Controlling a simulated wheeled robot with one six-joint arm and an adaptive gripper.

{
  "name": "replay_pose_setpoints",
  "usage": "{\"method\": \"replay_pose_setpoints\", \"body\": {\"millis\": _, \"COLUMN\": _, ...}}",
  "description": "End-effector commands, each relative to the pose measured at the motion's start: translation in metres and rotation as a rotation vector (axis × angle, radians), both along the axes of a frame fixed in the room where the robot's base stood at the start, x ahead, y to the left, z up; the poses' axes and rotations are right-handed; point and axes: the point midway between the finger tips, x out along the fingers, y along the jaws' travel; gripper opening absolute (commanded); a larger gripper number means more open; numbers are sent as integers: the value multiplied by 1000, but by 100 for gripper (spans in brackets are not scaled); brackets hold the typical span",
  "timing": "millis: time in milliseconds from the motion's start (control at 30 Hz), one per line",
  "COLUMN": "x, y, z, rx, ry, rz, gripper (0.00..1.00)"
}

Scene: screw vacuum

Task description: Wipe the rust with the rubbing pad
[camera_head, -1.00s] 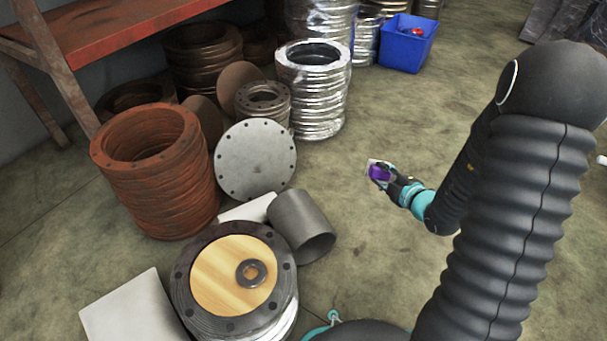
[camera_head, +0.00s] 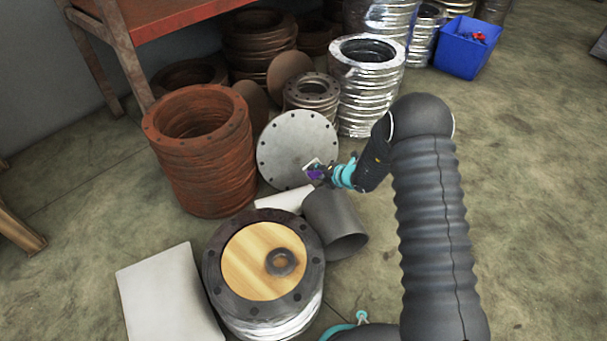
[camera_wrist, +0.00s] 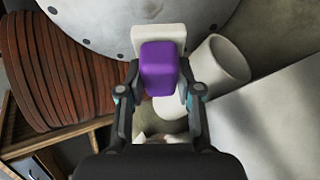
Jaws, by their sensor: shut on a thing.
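My gripper (camera_head: 322,172) is shut on the rubbing pad (camera_head: 312,168), a small block with a purple part and a whitish part. In the wrist view the pad (camera_wrist: 159,66) sits between both fingers of my gripper (camera_wrist: 160,88). In the head view they appear in front of the right part of a grey bolted disc (camera_head: 290,149); the pad looks clear of it. A small dark ring (camera_head: 269,265) lies on a round wooden board (camera_head: 245,282) on top of a flange stack. Rust-brown flanges (camera_head: 212,180) are stacked at the left. I cannot tell which rust is meant.
A grey pipe piece (camera_head: 330,222) lies beside the wooden-topped stack. A pale flat panel (camera_head: 165,295) is at the lower left. Foil-wrapped rings (camera_head: 368,100), a blue bin (camera_head: 463,55) and a red-topped table (camera_head: 165,15) stand behind. The floor to the right is open.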

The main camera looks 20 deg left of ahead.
Motion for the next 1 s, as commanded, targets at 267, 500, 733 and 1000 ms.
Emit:
{"method": "replay_pose_setpoints", "body": {"millis": 267, "x": -8, "y": 47, "z": -20, "rx": -57, "ry": -48, "rz": 100, "gripper": 0}}
{"method": "replay_pose_setpoints", "body": {"millis": 500, "x": 1, "y": 56, "z": -28, "rx": -60, "ry": -50, "rz": 103, "gripper": 0}}
{"method": "replay_pose_setpoints", "body": {"millis": 733, "x": 17, "y": 69, "z": -37, "rx": -59, "ry": -49, "rz": 103, "gripper": 0}}
{"method": "replay_pose_setpoints", "body": {"millis": 1000, "x": 30, "y": 80, "z": -44, "rx": -58, "ry": -50, "rz": 102, "gripper": 0}}
